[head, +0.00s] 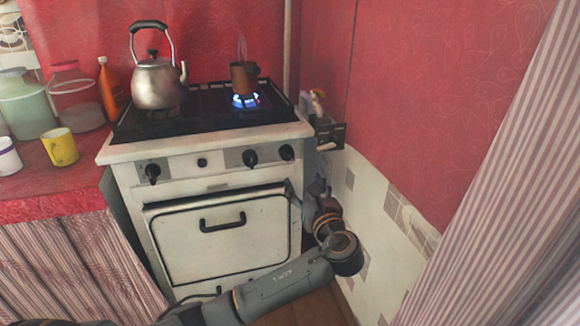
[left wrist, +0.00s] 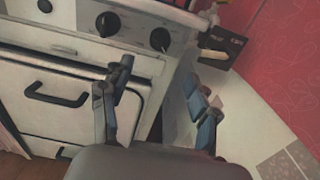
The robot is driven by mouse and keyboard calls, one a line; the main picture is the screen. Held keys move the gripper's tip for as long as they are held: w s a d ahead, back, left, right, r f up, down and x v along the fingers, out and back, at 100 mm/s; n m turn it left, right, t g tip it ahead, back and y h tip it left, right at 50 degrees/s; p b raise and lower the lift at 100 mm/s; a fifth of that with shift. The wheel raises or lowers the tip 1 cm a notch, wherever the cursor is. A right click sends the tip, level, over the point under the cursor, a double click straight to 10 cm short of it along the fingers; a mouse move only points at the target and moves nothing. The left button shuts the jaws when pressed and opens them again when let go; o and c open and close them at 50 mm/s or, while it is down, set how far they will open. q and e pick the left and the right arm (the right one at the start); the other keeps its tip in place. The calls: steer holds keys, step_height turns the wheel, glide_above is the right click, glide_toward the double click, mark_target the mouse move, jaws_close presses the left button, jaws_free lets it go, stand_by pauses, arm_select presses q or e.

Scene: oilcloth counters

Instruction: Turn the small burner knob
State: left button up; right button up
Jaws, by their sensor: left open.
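The cream stove (head: 215,180) has black knobs on its front panel: a left knob (head: 152,173), a middle-right knob (head: 250,157) and a far-right knob (head: 287,152). I cannot tell which is the small burner's knob. In the left wrist view, the middle-right knob (left wrist: 107,24) and far-right knob (left wrist: 160,39) show above my left gripper (left wrist: 158,72). That gripper (head: 305,190) is open and empty, below the far-right knob by the stove's right front corner. It looks apart from the knobs. My right gripper is not in view.
A small copper pot (head: 242,77) stands over a lit blue flame (head: 246,100). A metal kettle (head: 157,83) is on the left of the hob. The oven door handle (head: 222,222) sticks out below. A dark wall box (head: 329,133) and tiled wall (head: 375,210) are close on the right.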

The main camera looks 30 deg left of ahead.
arm_select(q)
steer(key=b, duration=0.2)
glide_toward(289, 159)
steer(key=x, duration=0.4)
steer(key=shift+w+a+f, duration=0.1)
steer(key=shift+w+a, duration=0.05)
steer(key=x, duration=0.4)
steer(key=shift+w+a+b, duration=0.15)
steer(key=shift+w+b, duration=0.05)
steer(key=shift+b, duration=0.15)
steer(key=shift+w+a, duration=0.25)
steer(key=shift+a, duration=0.05)
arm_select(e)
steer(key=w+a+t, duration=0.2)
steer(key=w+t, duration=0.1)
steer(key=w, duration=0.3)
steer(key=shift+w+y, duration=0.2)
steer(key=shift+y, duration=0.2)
